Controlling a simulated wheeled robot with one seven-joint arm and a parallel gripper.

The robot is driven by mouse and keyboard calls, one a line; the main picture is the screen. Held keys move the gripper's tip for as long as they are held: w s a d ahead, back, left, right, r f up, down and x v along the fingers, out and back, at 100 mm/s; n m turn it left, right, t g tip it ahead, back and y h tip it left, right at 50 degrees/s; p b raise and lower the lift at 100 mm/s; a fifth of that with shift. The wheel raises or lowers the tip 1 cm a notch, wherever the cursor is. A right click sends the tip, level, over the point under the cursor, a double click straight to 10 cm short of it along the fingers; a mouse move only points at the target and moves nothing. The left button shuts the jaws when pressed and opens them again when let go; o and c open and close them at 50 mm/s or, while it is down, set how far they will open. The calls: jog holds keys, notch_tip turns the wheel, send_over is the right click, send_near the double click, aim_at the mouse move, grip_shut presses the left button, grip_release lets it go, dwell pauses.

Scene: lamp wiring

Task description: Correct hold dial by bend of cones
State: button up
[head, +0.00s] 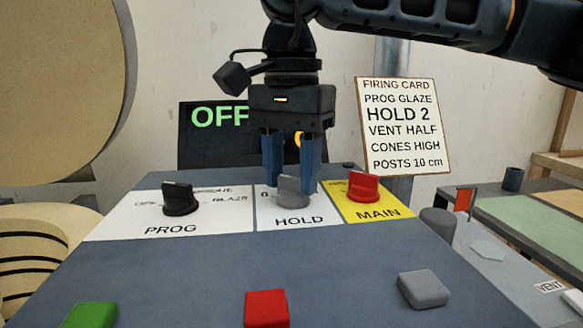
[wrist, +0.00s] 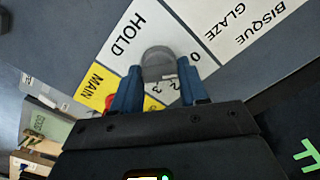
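The grey hold dial (head: 291,190) sits on the white HOLD plate (head: 300,222) in the middle of the panel. My gripper (head: 290,190) points down over the dial with one blue finger on each side. In the wrist view my gripper (wrist: 158,85) has its fingers apart, with small gaps beside the dial. The firing card (head: 402,127) reads HOLD 2 and CONES HIGH. I cannot make out any cones.
The black PROG dial (head: 179,199) is left of HOLD; the red MAIN dial (head: 363,187) is close on the right. Green (head: 90,315), red (head: 267,308) and grey (head: 423,289) blocks are in front. The display (head: 215,117) reads OFF. A side bench (head: 535,210) stands right.

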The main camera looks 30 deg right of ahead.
jog(key=c, duration=0.5)
jog(key=shift+m, duration=0.4)
jog(key=m+b, duration=0.1)
jog(key=m, duration=0.2)
jog(key=shift+d+m, duration=0.1)
jog(key=shift+m, duration=0.3)
jog(key=m+b, duration=0.1)
jog(key=m, duration=0.3)
jog(key=shift+w+m, duration=0.1)
jog(key=shift+m, duration=0.2)
jog(key=m+b, duration=0.1)
jog(key=m, duration=0.5)
jog(key=shift+d, duration=0.1)
jog(key=m+b, duration=0.1)
jog(key=m, duration=0.4)
jog(key=shift+m, duration=0.4)
